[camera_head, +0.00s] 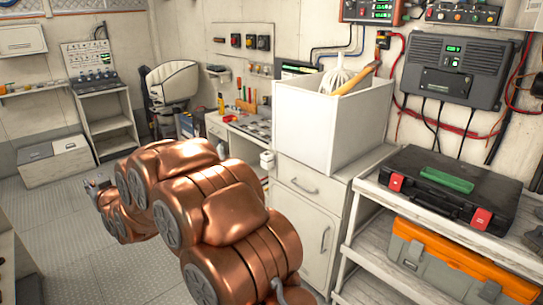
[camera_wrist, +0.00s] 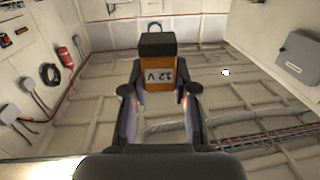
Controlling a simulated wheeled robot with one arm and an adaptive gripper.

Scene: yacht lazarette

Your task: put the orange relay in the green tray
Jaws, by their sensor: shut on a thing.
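The orange relay (camera_wrist: 158,76) has a black top and a "12 V" label, and it shows in the wrist view. My gripper (camera_wrist: 160,90) is shut on it, with one finger on each side. In the head view my copper arm reaches left over the floor; its links hide most of the gripper, and I cannot make out the relay there. A small flat green piece (camera_head: 447,179), which may be the green tray, lies on a black case at the right. Its inside is too small to make out.
The black case (camera_head: 482,193) with red latches lies on a shelf unit above an orange and grey toolbox (camera_head: 450,262). A tall white bin (camera_head: 305,125) stands on the cabinet (camera_head: 300,215) left of it. Open metal floor (camera_head: 75,240) lies at the left.

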